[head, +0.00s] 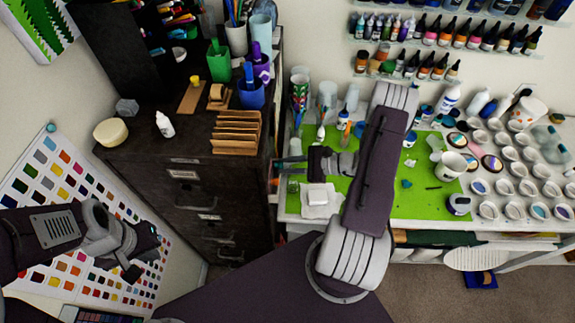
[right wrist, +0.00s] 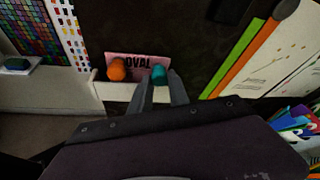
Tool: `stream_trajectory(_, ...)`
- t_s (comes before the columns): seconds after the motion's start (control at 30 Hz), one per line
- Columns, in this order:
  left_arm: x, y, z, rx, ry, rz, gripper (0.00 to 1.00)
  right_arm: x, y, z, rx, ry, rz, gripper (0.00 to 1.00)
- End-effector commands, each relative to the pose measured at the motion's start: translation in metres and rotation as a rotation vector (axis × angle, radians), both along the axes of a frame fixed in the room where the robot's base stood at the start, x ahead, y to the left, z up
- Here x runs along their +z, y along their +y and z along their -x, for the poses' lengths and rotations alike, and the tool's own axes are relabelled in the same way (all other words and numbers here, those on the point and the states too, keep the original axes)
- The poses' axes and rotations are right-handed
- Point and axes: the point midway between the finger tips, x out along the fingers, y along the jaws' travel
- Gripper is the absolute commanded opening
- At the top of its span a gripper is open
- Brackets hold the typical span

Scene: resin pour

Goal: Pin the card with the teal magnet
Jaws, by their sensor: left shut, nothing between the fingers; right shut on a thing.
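The pink card (right wrist: 138,61) lies against a dark surface in the right wrist view, its letters "OVAL" partly showing. The teal magnet (right wrist: 158,73) is at the card's right part, between the fingertips of my right gripper (right wrist: 160,84), which is shut on it. Whether the magnet touches the card I cannot tell. In the head view my right gripper (head: 284,166) points left at the side of the dark cabinet; the card is hidden there. My left gripper (head: 134,268) is shut and empty in front of the colour chart.
An orange round magnet (right wrist: 116,70) sits at the card's left part. A white ledge (right wrist: 118,91) runs just below the card. The dark cabinet (head: 185,180) stands between my grippers. A green mat (head: 425,200) with cups and bottles covers the bench at right.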

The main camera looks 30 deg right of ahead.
Motion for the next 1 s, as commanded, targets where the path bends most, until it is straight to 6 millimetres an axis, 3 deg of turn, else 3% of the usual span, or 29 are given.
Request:
stream_trajectory(0.27, 0.0000, 0.0000, 0.0000, 0.000, 0.000, 0.000, 0.00, -0.0001, 0.0002, 0.0001, 0.000, 0.000, -0.001, 0.00)
stream_trajectory(0.3, 0.0000, 0.0000, 0.0000, 0.000, 0.000, 0.000, 0.00, -0.0001, 0.0001, 0.0000, 0.000, 0.000, 0.000, 0.30)
stream_trajectory(0.37, 0.0000, 0.0000, 0.0000, 0.000, 0.000, 0.000, 0.00, -0.0002, 0.0002, 0.0002, 0.001, 0.001, 0.000, 0.47)
stream_trajectory(0.67, -0.0002, 0.0000, 0.0000, 0.000, 0.000, 0.000, 0.00, -0.0009, 0.0012, 0.0010, 0.003, 0.002, -0.001, 0.47)
stream_trajectory(0.8, -0.0002, 0.0000, 0.0000, 0.000, 0.000, 0.000, 0.00, -0.0011, 0.0015, 0.0012, 0.004, 0.003, -0.001, 0.61)
stream_trajectory(1.0, -0.0003, 0.0000, 0.0000, 0.000, 0.000, 0.000, 0.00, -0.0017, 0.0022, 0.0017, 0.007, 0.005, -0.001, 0.61)
